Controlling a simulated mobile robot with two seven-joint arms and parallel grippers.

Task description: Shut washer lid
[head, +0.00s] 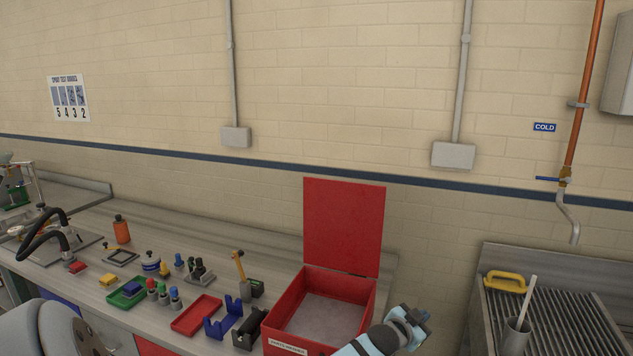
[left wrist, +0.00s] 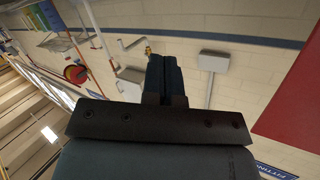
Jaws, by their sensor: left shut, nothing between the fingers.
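The washer is a red box (head: 288,318) on the bench, with a label on its front and a grey inside. Its red lid (head: 344,226) stands open, upright at the back edge of the box. My left gripper (head: 416,316) is shut and empty, at the right of the box's front right corner in the picture, apart from the lid. In the left wrist view the shut fingers (left wrist: 165,80) point at the wall, and a red panel, probably the lid (left wrist: 292,105), fills the right edge. My right gripper is not in view.
Left of the washer are a red tray (head: 197,314), a blue holder (head: 223,318), a hammer-like tool (head: 240,268) and several small bottles.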

